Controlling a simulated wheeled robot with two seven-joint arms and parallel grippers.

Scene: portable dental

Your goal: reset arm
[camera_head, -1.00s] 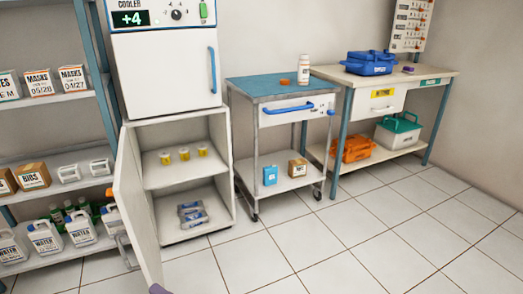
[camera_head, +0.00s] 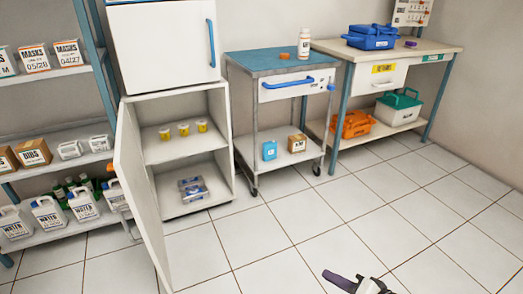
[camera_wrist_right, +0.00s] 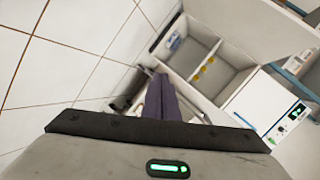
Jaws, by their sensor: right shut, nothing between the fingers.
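My right gripper (camera_head: 330,275) shows at the bottom of the head view, with purple fingers and a white wrist partly cut off by the frame edge. It is shut and empty, over the bare tiled floor. In the right wrist view its purple fingers (camera_wrist_right: 160,78) lie together and point toward the open cabinet. My left gripper is not in view.
The white cabinet (camera_head: 229,145) under the cooler (camera_head: 160,45) stands with its door (camera_head: 140,195) swung out. Yellow cups and a packet sit inside. A blue-topped cart (camera_head: 262,62), workbench (camera_head: 440,57) and left shelf (camera_head: 75,97) line the wall. The floor in front is clear.

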